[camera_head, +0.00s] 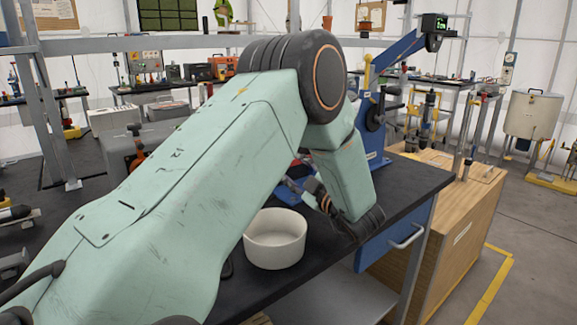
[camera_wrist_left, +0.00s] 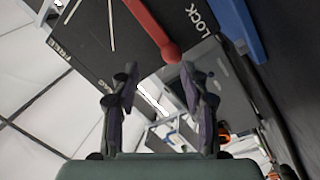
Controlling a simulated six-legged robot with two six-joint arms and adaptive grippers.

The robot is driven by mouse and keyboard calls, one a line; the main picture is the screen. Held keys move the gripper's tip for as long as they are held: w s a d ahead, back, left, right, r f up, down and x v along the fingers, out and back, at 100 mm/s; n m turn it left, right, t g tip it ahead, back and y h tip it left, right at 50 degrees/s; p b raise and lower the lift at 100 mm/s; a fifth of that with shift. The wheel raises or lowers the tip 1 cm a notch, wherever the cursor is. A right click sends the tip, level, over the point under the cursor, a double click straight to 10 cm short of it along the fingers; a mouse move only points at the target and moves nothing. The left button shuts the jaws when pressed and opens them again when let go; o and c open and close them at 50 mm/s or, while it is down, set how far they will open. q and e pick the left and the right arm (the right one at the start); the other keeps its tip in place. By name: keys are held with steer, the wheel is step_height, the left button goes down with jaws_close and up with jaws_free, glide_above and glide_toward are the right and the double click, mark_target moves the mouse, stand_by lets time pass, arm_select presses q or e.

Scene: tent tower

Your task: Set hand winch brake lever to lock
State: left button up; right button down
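In the left wrist view a red brake lever (camera_wrist_left: 150,28) with a round red knob crosses a dark plate (camera_wrist_left: 95,30). The plate carries the white words FREE at its left and LOCK at its right. The knob lies between the two words, closer to LOCK in the picture. My left gripper (camera_wrist_left: 160,98) is open, its two fingers apart with nothing between them. The knob shows above the gap, nearer the right finger; I cannot tell whether they touch. In the head view my left arm hides much of the bench, and the gripper's fingers are hard to make out. My right gripper is not in view.
A white round bowl (camera_head: 275,239) stands on the dark bench (camera_head: 408,183) beside my left forearm. A blue stand with a dark wheel (camera_head: 373,119) rises behind the arm. A wooden cabinet (camera_head: 440,235) stands at the right. Open floor (camera_head: 545,225) lies beyond it.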

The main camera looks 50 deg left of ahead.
arm_select(q)
steer(key=shift+v, duration=1.9)
